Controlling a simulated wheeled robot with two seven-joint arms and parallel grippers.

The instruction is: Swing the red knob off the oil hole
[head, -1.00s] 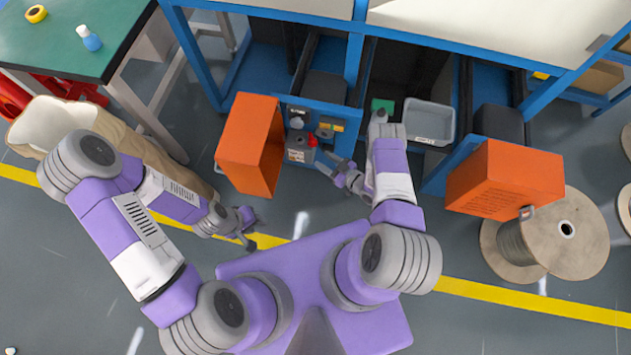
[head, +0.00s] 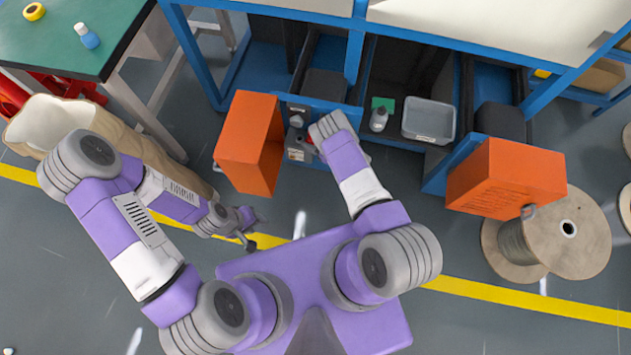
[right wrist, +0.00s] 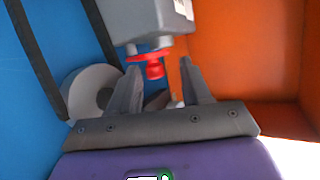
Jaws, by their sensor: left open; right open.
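The red knob (right wrist: 154,68) hangs under a grey machine block (right wrist: 150,22) in the right wrist view. My right gripper (right wrist: 161,82) is open, its two fingers pointing up at the block, with the knob showing between the fingertips. I cannot tell whether a finger touches it. In the head view only a sliver of red (head: 309,141) shows beside my right wrist, which hides that gripper. I cannot make out the oil hole. My left gripper (head: 246,229) is open and empty, away from the machine at the left.
An orange box-like door (head: 250,145) stands left of the machine, and its inner wall (right wrist: 240,50) is right of the fingers. A grey bin (head: 429,121) and a bottle (head: 379,119) are to the right. A pale round part (right wrist: 92,92) lies left of the fingers.

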